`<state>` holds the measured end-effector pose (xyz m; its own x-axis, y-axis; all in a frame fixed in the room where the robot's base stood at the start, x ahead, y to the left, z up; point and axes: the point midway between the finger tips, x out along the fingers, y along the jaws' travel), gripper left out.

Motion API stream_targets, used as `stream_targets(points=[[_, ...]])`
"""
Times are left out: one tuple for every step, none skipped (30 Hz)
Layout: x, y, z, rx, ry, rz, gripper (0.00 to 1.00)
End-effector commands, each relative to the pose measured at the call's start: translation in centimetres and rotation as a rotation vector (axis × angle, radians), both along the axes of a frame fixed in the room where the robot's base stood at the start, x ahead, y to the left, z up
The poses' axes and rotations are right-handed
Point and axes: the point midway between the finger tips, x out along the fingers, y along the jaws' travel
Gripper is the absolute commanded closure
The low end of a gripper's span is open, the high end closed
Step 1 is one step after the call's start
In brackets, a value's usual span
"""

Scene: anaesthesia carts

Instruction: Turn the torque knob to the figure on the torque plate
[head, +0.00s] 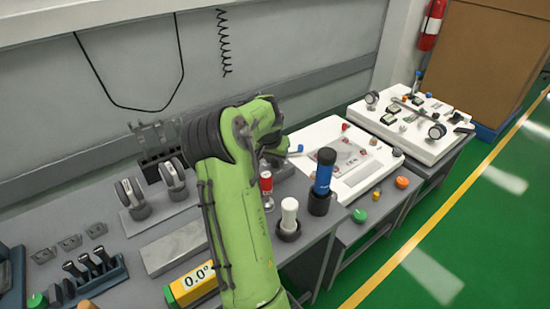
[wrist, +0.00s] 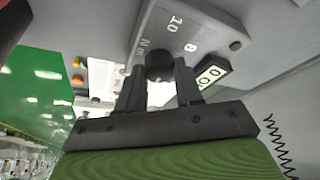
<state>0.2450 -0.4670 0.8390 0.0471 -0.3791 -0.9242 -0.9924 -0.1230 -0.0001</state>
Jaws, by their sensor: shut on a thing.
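The torque knob (wrist: 158,65) is dark and round in the wrist view. My gripper (wrist: 160,85) is shut on it, with one finger on each side. The knob sits on a grey panel (wrist: 150,25) that shows the figures 10 and 8 and the letters N m. A small dark plate (wrist: 210,76) with white fields and black figures is just right of the knob. I cannot read its figures with certainty. No pointer mark on the knob is clear. In the head view my green arm hides the knob and most of the gripper.
A white cart panel (head: 345,160) is behind. Green floor is clear at right.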

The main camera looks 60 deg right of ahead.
Motion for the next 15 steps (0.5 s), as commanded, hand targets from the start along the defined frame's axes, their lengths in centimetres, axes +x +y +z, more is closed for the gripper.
stream_targets(points=[[-0.02,0.01,0.02,0.0,-0.001,0.006,0.95],[-0.03,0.0,0.02,0.0,-0.001,0.011,0.95],[-0.04,0.01,0.03,0.0,-0.001,0.021,0.95],[-0.06,0.0,0.03,0.0,-0.001,0.03,0.95],[-0.07,0.0,0.04,0.0,-0.001,0.039,0.95],[-0.11,-0.01,0.04,0.001,0.0,0.056,0.95],[-0.13,-0.02,0.04,0.001,-0.001,0.071,0.95],[-0.15,-0.03,0.05,0.0,0.0,0.088,0.95],[-0.15,-0.05,0.06,0.0,-0.001,0.112,0.95],[-0.17,-0.07,0.06,-0.001,-0.002,0.133,0.95],[-0.19,-0.08,0.07,-0.001,-0.002,0.155,0.95],[-0.21,-0.08,0.05,0.0,-0.002,0.186,0.95],[-0.22,-0.08,0.06,0.0,-0.002,0.212,0.95],[-0.29,-0.11,0.08,0.0,-0.001,0.238,0.95],[-0.29,-0.12,0.08,-0.001,-0.002,0.273,0.95]])
